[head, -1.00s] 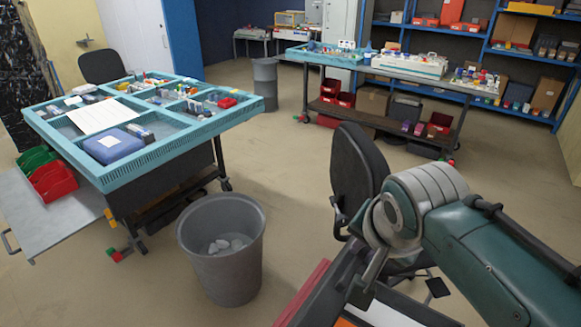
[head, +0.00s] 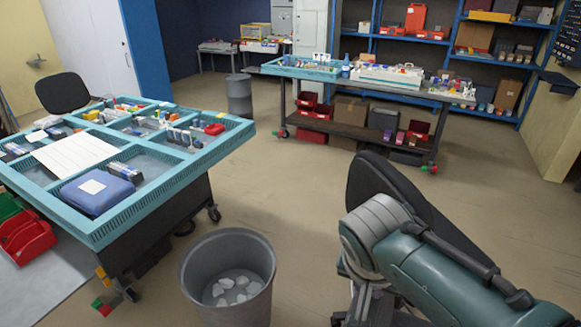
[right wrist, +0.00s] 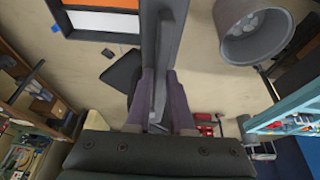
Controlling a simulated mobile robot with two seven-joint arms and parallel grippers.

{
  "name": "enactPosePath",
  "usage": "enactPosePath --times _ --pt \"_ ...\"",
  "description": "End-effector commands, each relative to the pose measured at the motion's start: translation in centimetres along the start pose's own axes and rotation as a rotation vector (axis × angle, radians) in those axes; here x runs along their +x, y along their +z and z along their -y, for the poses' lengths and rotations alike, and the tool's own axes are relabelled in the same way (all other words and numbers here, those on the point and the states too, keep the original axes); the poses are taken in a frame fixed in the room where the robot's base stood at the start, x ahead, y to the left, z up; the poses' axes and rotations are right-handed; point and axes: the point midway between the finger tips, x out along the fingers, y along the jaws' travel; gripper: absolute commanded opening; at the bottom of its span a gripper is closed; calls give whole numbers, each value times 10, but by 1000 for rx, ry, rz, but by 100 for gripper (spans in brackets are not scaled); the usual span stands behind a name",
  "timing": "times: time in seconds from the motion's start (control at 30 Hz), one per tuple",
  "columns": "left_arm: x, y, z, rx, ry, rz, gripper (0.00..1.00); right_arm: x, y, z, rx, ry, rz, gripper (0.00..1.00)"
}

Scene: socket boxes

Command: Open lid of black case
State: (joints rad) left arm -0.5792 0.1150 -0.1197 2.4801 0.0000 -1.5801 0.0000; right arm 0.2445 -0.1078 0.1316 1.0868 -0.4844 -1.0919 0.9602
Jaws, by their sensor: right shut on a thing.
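In the right wrist view, part of the black case shows at the top left: a dark frame (right wrist: 62,18) around orange and white surfaces. A long dark grey panel (right wrist: 166,35), seen nearly edge-on and probably the case's lid, runs down from the top. My right gripper (right wrist: 160,112) is shut on it, a purple-grey finger on each side. In the head view my right arm comes in from the lower right, with its wrist at the bottom edge; the fingertips and the case are out of that picture. My left gripper is not in view.
A grey bin (head: 228,275) with white scraps stands left of my right arm. A black chair (head: 385,190) is just behind the arm. A turquoise sorting table (head: 150,205) stands at the left, a workbench (head: 370,92) at the back. The floor between is clear.

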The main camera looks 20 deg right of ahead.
Motion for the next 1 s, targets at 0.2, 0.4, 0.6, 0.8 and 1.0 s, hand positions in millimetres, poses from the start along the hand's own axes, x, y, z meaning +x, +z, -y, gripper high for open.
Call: enactPosePath --times 0.2,0.4,0.6,0.8,1.0 --pt "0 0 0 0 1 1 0 1 -1 0 1 -1 -2 0" --pt "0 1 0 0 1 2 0 1 -1 -1 1 -1 -2 27" --pt "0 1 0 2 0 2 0 0 0 0 1 0 -1 48" --pt "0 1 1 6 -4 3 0 0 0 0 1 0 0 48" --pt "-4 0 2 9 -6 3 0 -12 -1 0 2 -2 -1 48"
